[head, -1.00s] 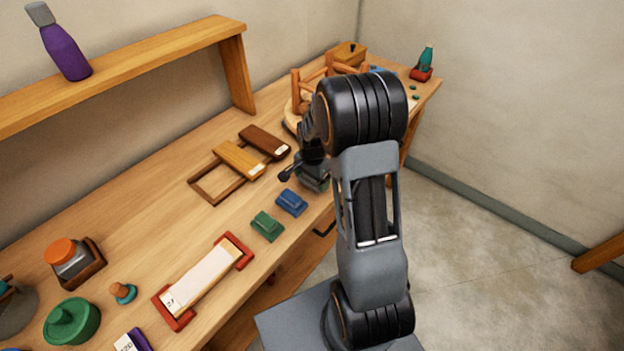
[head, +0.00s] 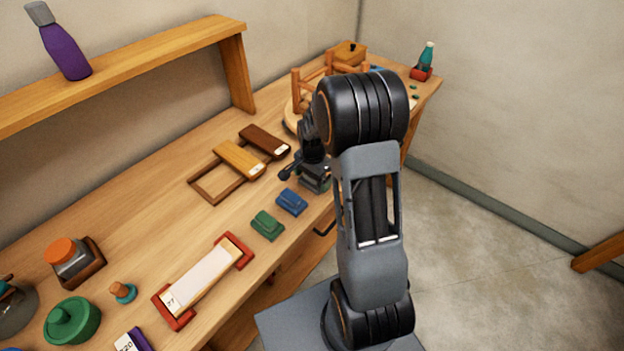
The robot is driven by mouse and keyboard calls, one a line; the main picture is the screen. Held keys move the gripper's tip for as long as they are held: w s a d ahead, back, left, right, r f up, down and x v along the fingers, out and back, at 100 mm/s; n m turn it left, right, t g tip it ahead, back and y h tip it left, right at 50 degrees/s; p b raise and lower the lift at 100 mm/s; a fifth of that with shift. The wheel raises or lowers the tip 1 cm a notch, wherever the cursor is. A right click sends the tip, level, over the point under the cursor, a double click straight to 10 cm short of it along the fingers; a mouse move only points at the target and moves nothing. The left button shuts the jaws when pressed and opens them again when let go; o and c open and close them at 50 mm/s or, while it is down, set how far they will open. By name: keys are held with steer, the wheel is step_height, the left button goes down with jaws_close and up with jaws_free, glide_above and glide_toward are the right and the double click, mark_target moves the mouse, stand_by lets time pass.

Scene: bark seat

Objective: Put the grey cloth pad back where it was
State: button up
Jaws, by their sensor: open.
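My gripper (head: 314,178) is low over the right part of the workbench, just past the blue pad. It is open, but its fingertips are hard to make out behind my arm. I cannot make out the grey cloth pad for certain; grey shapes at the gripper blend with it. A blue pad (head: 292,202) and a green pad (head: 267,225) lie in a row along the bench's front edge, nearer the camera than my gripper.
The workbench (head: 150,195) holds a wooden frame with a yellowish block (head: 240,159) and a dark brown block (head: 264,142). A red-ended holder (head: 200,280) carries a pale strip. A wooden stool-like frame (head: 303,92) stands behind my arm. A shelf (head: 120,75) overhangs the back.

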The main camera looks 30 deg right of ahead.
step_height(320, 180, up, 11)
steer(key=shift+s+f, duration=0.1)
steer(key=shift+f, duration=0.05)
steer(key=s+a+r+n+t, duration=0.2)
steer(key=s+a+r+n, duration=0.1)
steer(key=s+n, duration=0.3)
steer(key=s+a+r+n+t, duration=0.2)
steer(key=s+a+r+n, duration=0.2)
steer(key=s, duration=0.5)
steer(key=a+n, duration=0.2)
steer(key=n, duration=0.1)
steer(key=shift+s+a, duration=0.15)
steer(key=shift+s, duration=0.25)
steer(key=shift+c, duration=0.4)
